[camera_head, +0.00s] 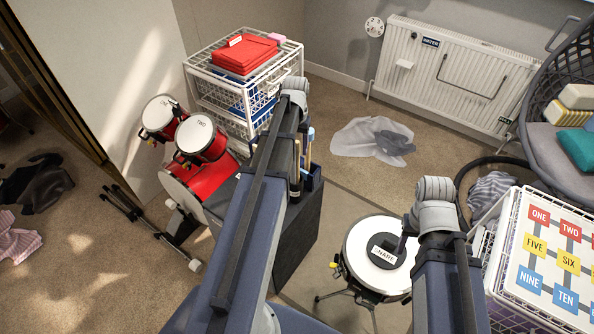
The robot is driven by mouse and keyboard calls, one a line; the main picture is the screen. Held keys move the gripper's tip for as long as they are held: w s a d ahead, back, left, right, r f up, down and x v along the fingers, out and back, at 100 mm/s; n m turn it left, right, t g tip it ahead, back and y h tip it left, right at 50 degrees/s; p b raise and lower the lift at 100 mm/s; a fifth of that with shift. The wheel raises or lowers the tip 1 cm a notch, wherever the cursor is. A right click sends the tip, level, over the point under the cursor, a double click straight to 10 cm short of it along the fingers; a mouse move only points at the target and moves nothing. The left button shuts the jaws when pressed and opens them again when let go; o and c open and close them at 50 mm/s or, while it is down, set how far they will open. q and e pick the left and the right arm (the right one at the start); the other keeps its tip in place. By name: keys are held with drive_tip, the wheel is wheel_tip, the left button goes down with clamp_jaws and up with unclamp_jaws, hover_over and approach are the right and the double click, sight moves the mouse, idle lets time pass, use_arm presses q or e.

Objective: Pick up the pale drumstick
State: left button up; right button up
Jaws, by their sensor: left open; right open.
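Pale sticks (309,144) stand upright in a dark blue holder (315,178) at the middle of the head view, just right of my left arm. The arm hides part of the holder, and I cannot tell which stick is the pale drumstick. My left gripper (296,178) is beside the sticks, open, its fingertips mostly hidden by my arm. My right gripper (402,246) is open and empty above the snare drum's right side. I see no contact between either gripper and a stick.
A white snare drum (363,232) with a dark labelled pad stands at centre right. A red drum set (200,180) and white wire drawers (228,85) are at the left. A numbered wire crate (520,240) is at the right. Clothes (372,140) lie on the carpet.

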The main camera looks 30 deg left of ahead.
sight(297, 156)
use_arm(q)
drive_tip(key=shift+w+f+b, duration=0.15)
drive_tip(key=shift+f+b, duration=1.15)
drive_tip(key=shift+f, duration=0.05)
drive_tip(key=shift+w+f+b, duration=0.1)
drive_tip(key=shift+f+b, duration=1.15)
drive_tip(key=shift+f, duration=0.05)
drive_tip(key=shift+r, duration=0.1)
clamp_jaws()
